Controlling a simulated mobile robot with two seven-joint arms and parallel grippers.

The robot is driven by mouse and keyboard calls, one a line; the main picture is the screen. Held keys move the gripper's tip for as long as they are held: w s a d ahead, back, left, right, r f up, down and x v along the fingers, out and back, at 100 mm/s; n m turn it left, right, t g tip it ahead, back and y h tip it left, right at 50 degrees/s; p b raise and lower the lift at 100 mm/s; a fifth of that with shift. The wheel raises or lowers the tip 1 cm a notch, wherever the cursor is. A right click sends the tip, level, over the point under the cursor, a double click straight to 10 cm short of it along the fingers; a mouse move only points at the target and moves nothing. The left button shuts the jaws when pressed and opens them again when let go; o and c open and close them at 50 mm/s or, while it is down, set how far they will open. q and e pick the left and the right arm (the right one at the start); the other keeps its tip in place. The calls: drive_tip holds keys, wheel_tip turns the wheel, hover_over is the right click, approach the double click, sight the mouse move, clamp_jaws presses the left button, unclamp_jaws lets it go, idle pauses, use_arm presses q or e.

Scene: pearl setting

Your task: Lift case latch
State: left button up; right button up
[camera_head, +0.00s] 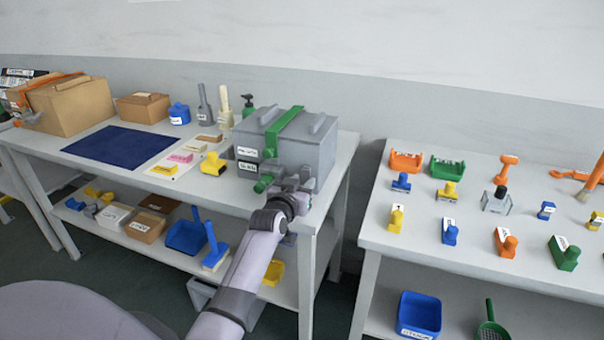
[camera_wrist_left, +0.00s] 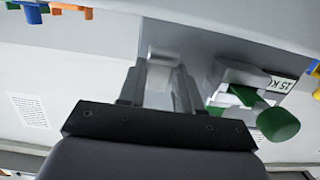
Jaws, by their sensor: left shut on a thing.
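The grey case (camera_head: 315,150) with a green strap across its lid stands at the right end of the left table. My left gripper (camera_head: 298,182) is at the lower front of the case. In the left wrist view my left gripper (camera_wrist_left: 160,85) is shut on a small grey latch (camera_wrist_left: 163,52) on the case's front face. A green knob (camera_head: 264,183) sticks out from the case just left of the gripper, and it also shows in the left wrist view (camera_wrist_left: 278,123). The fingertips are partly hidden by the wrist in the head view. My right gripper is out of view.
A yellow stamp-like block (camera_head: 213,164), labelled blocks and bottles stand left of the case. A dark blue mat (camera_head: 120,145) lies farther left. The right table (camera_head: 470,265) holds several coloured tools, with a gap between the tables.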

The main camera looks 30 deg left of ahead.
sight(301, 169)
use_arm(q)
drive_tip(key=shift+s+r+g+p, duration=0.15)
drive_tip(key=shift+r+g+p, duration=0.5)
drive_tip(key=shift+p, duration=1.05)
drive_tip(key=shift+s+r+g+p, duration=0.15)
drive_tip(key=shift+r+g+p, duration=0.1)
drive_tip(key=shift+g+p, duration=1.1)
drive_tip(key=shift+h+p, duration=0.3)
drive_tip(key=shift+p, duration=0.3)
drive_tip(key=shift+r+g, duration=0.3)
drive_tip(key=shift+g, duration=0.7)
drive_tip(key=g, duration=0.1)
drive_tip(key=r+g+h, duration=0.1)
drive_tip(key=g, duration=0.1)
drive_tip(key=shift+r, duration=0.1)
drive_tip(key=shift+r+g+h, duration=0.2)
drive_tip(key=shift+g+h, duration=0.05)
drive_tip(key=shift+g, duration=0.5)
drive_tip(key=shift+r+g+h, duration=0.2)
drive_tip(key=shift+g+h, duration=0.05)
drive_tip(key=shift+g, duration=0.5)
drive_tip(key=o, duration=0.9)
drive_tip(key=shift+o, duration=0.2)
drive_tip(key=shift+w+r, duration=0.1)
